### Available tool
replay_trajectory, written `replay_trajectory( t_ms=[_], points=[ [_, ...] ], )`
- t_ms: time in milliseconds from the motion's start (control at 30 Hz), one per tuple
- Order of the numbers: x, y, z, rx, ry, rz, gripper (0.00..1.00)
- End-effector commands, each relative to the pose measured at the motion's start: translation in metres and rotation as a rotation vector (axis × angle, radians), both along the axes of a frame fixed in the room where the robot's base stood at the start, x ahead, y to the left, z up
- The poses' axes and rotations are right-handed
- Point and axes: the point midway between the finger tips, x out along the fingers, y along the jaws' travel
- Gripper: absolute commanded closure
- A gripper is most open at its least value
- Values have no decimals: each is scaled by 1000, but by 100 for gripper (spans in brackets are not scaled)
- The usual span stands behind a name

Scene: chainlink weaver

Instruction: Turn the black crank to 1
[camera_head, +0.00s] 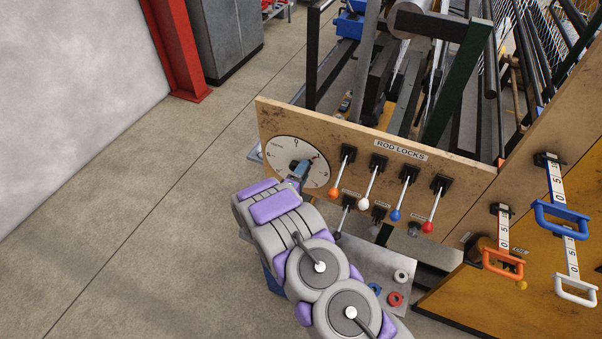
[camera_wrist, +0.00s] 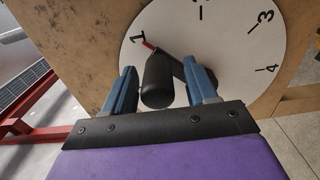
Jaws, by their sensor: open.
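The black crank (camera_wrist: 176,62) sits on a round white dial (camera_wrist: 225,50) with numbers, on a wooden panel. In the wrist view its red pointer tip (camera_wrist: 148,45) lies right beside the 1. Its thick black handle (camera_wrist: 158,82) sticks out toward the camera. My gripper (camera_wrist: 160,80) is open, with one blue finger on each side of the handle; the left finger stands a little apart from it. In the head view my gripper (camera_head: 300,172) is in front of the dial (camera_head: 283,150) and hides most of the crank; a bit of red shows at the dial's upper right.
Several levers with coloured knobs stand right of the dial under the ROD LOCKS label (camera_head: 402,150). Blue (camera_head: 560,216), orange (camera_head: 503,266) and white handles stick out at the far right. A metal shelf (camera_head: 372,268) with small rings lies below. The floor at left is clear.

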Motion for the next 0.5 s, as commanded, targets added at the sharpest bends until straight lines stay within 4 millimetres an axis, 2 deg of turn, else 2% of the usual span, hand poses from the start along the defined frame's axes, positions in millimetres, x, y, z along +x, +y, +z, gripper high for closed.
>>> replay_trajectory(
  t_ms=[133, 233, 500],
  points=[
    [-3, 1, 0, 1, 1, 0, 43],
    [-12, 5, 0, -1, 1, 2, 43],
    [-64, 28, -2, -2, 2, 6, 43]
  ],
)
